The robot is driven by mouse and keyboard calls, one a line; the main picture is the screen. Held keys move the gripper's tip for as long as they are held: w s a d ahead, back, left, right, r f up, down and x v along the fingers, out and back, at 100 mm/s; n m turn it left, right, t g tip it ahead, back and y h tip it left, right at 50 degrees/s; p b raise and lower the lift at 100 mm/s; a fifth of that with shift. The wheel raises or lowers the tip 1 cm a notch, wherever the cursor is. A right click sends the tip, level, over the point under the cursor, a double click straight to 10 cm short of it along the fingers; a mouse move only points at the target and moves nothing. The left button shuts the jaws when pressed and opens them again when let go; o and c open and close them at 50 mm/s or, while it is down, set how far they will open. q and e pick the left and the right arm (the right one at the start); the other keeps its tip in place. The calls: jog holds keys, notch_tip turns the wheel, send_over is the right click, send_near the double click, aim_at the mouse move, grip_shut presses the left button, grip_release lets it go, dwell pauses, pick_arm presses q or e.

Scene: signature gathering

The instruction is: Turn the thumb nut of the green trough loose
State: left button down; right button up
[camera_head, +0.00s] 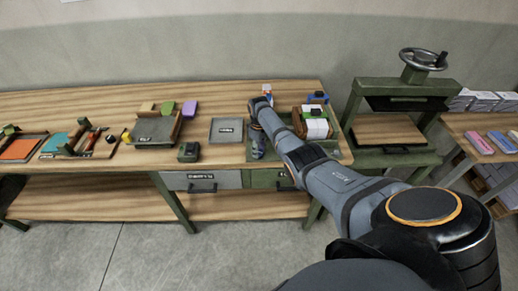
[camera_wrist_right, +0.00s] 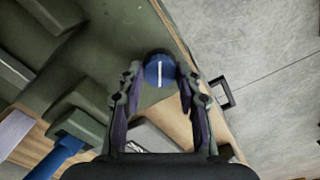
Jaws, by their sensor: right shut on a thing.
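The thumb nut (camera_wrist_right: 160,70) is a round blue knob with a white line across its top, in the upper middle of the right wrist view. My right gripper (camera_wrist_right: 160,78) is shut on it, one finger on each side. The green trough (camera_wrist_right: 90,45) spreads around and left of the nut, near the bench's front edge. In the head view, my right gripper (camera_head: 258,150) points down at the right end of the bench, and my forearm covers part of the trough (camera_head: 339,148). The nut is hidden there. My left gripper is not in view.
A wooden block stack with white sheets (camera_head: 316,127) stands in the trough. A grey plate (camera_head: 227,131) and a small dark green box (camera_head: 188,152) lie to its left. A green press (camera_head: 398,130) stands to the right. A drawer handle (camera_wrist_right: 222,92) sticks out below the bench edge.

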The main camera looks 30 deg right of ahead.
jog(key=n, duration=0.3)
jog(key=shift+n, duration=2)
jog(key=o, duration=1.2)
jog(key=shift+c, duration=0.2)
notch_tip(320, 180, up, 12)
